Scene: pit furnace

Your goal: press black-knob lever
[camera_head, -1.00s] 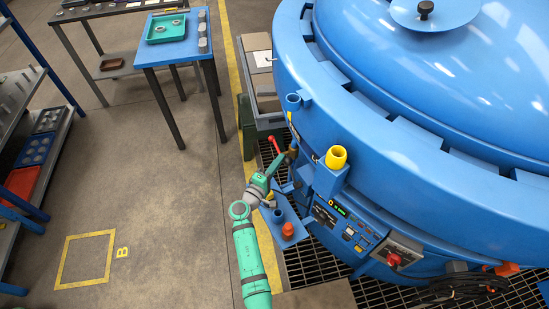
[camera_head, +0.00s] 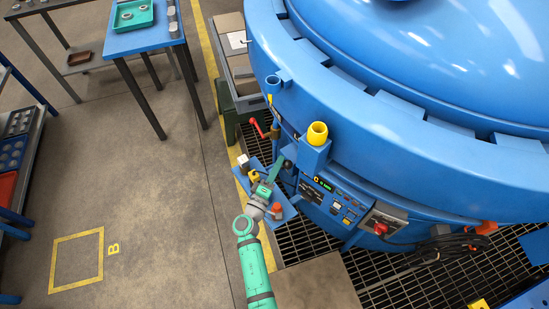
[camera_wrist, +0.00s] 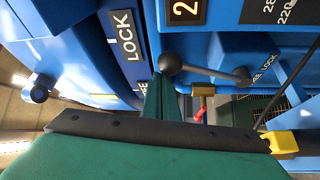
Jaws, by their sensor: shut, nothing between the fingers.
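The black-knob lever shows in the wrist view, with a round dark knob (camera_wrist: 171,62) at its left end and a rod running right to a pivot on the blue furnace panel. In the head view its knob (camera_head: 288,164) is small, on the furnace front. My gripper (camera_head: 280,162) is shut and empty, its green tip close beside the knob. In the wrist view the shut fingers (camera_wrist: 160,92) end just below the knob; I cannot tell whether they touch it. A LOCK label (camera_wrist: 125,36) sits left of the knob.
A red-handled lever (camera_head: 257,128) is left of the gripper. A small blue shelf (camera_head: 284,211) with an orange-red object is below it. The control panel (camera_head: 335,205) is to the right. Open floor lies left.

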